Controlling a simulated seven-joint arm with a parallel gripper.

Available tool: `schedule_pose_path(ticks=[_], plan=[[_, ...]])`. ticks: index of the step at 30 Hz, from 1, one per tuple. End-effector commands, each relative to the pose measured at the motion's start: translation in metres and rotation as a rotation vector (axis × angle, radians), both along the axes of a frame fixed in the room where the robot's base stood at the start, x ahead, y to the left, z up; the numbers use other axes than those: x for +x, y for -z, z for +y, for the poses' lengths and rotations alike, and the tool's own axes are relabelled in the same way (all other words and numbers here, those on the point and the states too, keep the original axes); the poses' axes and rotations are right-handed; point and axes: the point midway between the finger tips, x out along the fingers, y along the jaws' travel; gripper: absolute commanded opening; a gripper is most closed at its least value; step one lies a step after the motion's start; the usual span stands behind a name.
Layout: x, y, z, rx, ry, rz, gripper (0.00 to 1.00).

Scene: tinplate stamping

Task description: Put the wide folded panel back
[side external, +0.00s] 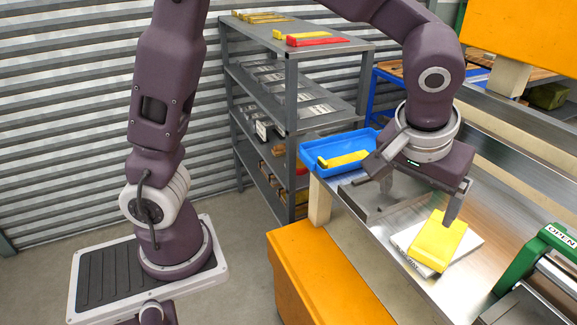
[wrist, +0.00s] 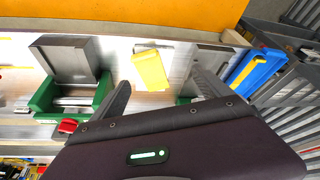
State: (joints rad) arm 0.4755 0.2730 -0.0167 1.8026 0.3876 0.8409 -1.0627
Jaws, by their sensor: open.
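A wide yellow folded panel (side external: 438,241) lies on a white pad (side external: 406,238) on the metal bench. The panel also shows in the wrist view (wrist: 150,70), beyond and between my fingertips. My gripper (side external: 418,208) is open and sits over the bench close to the panel, one finger near its upper edge. I cannot tell whether that finger touches it. In the wrist view the two fingers (wrist: 159,86) stand apart with nothing held between them. A narrower yellow piece (side external: 343,160) lies in a blue tray (side external: 315,148) at the bench's left end.
A green-framed device marked OPEN (side external: 545,255) stands at the bench's right. A grey block (wrist: 65,58) stands left of the panel in the wrist view. A grey shelf rack (side external: 292,90) holding yellow and red pieces stands behind. An orange body (side external: 525,35) overhangs the bench's back.

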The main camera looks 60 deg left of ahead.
Motion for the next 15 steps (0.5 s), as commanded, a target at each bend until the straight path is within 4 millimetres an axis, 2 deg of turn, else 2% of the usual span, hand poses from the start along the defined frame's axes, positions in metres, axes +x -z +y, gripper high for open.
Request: schedule_pose_path(ticks=[1,3,5,6,9,10,12,15], plan=[[-0.018,-0.023,0.026,-0.008,0.016,-0.008,0.88],[-0.056,-0.048,0.062,-0.012,0.067,-0.01,0.88],[-0.091,-0.061,0.086,-0.015,0.119,-0.021,0.88],[-0.115,-0.066,0.098,-0.016,0.154,-0.032,0.88],[-0.166,-0.065,0.115,-0.008,0.238,-0.064,0.88],[-0.178,-0.063,0.117,-0.004,0.259,-0.073,0.88],[-0.197,-0.057,0.119,0.004,0.3,-0.093,0.88],[-0.21,-0.052,0.119,0.014,0.334,-0.107,0.88]])
